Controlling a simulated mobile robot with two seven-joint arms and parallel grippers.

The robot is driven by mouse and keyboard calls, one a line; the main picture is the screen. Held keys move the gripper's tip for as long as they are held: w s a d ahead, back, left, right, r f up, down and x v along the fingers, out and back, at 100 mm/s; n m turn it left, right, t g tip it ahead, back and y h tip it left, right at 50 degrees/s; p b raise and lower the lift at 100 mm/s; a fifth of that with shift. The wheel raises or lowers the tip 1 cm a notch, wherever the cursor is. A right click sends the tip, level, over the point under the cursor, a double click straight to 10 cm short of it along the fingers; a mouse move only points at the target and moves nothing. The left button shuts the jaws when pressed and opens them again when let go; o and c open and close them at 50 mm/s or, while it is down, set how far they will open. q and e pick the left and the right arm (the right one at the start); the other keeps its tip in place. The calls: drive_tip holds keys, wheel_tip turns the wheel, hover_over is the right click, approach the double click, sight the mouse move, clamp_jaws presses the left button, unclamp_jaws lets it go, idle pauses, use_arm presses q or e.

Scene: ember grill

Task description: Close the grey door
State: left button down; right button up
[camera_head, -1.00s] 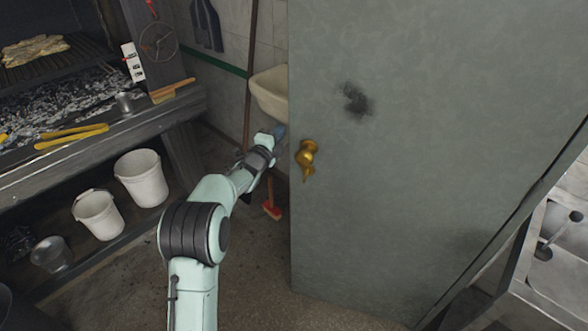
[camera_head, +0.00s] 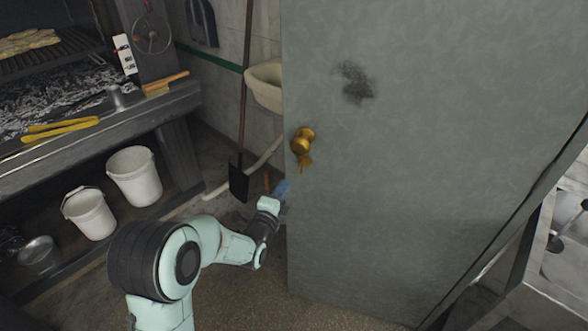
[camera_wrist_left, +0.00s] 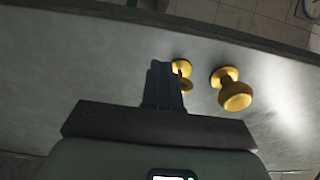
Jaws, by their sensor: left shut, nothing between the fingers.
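The grey door (camera_head: 420,150) stands open and fills the right half of the head view, with a dark smudge on its face. A brass knob (camera_head: 303,141) sits near its left edge. My left gripper (camera_head: 281,190) is at the door's left edge, below the knob, partly hidden in the head view. In the left wrist view my left gripper (camera_wrist_left: 165,80) is shut and empty, in front of the grey door (camera_wrist_left: 90,60). I cannot tell whether the fingers touch the door. My right gripper is not in view.
A grill counter (camera_head: 130,112) with yellow tongs (camera_head: 60,127) stands at the left, with white buckets (camera_head: 135,175) beneath. A basin (camera_head: 265,85) and a long-handled shovel (camera_head: 239,180) are behind the door edge. A metal unit (camera_head: 565,240) stands at the right. The floor before the door is clear.

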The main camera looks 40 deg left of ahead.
sight(294, 169)
use_arm(q)
drive_tip(key=x, duration=0.9)
drive_tip(key=shift+w, duration=0.1)
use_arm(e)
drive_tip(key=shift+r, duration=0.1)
